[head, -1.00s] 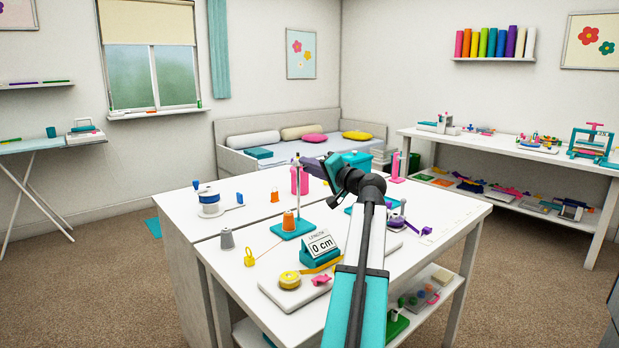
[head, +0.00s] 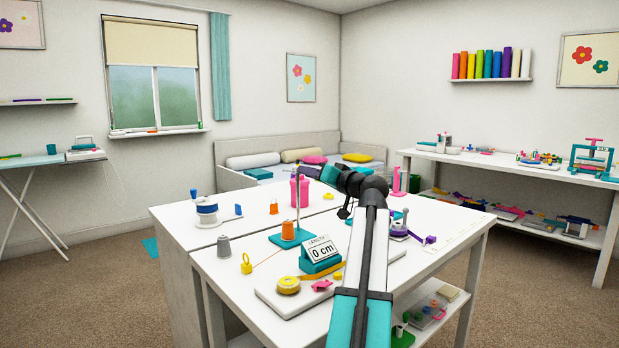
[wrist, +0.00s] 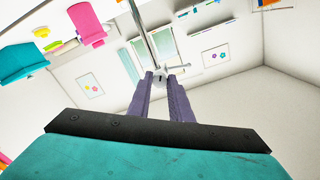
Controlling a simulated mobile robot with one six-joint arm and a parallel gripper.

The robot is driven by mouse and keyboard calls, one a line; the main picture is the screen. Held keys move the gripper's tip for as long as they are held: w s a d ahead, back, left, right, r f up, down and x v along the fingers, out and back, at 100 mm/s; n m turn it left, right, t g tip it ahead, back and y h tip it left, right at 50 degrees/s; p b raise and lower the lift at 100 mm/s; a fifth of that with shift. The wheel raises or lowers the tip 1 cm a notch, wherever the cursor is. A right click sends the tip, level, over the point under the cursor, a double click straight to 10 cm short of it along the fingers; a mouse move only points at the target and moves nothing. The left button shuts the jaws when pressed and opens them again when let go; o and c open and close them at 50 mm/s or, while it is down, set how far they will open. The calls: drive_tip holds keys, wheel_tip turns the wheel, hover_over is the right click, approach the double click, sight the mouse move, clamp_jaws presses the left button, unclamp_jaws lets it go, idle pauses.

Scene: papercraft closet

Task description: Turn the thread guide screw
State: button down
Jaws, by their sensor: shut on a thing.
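A thin upright metal rod (head: 298,205) stands on a teal base (head: 284,241) with an orange spool (head: 288,231) on it. My gripper (head: 300,171) is at the top of this rod. In the wrist view, my gripper's purple-grey fingers (wrist: 160,80) are closed around a small pale metal piece on the rod (wrist: 146,40), which I take for the thread guide screw (wrist: 160,76). A thin bar (wrist: 178,68) sticks out to the right there. The fingers hide part of the screw, and its turn angle cannot be told.
A length display reading 0 cm (head: 320,254) and a yellow tape roll (head: 288,285) are at the table's front. The white table (head: 215,268) has bare patches.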

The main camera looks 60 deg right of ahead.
drive_tip(key=c, duration=1.6)
unclamp_jaws()
drive_tip(key=shift+s, duration=0.1)
drive_tip(key=p+v, duration=0.2)
drive_tip(key=v, duration=1.1)
drive_tip(key=shift+s+a, duration=0.2)
drive_tip(key=shift+s, duration=0.05)
drive_tip(key=shift+r+p, duration=0.1)
drive_tip(key=shift+p, duration=0.2)
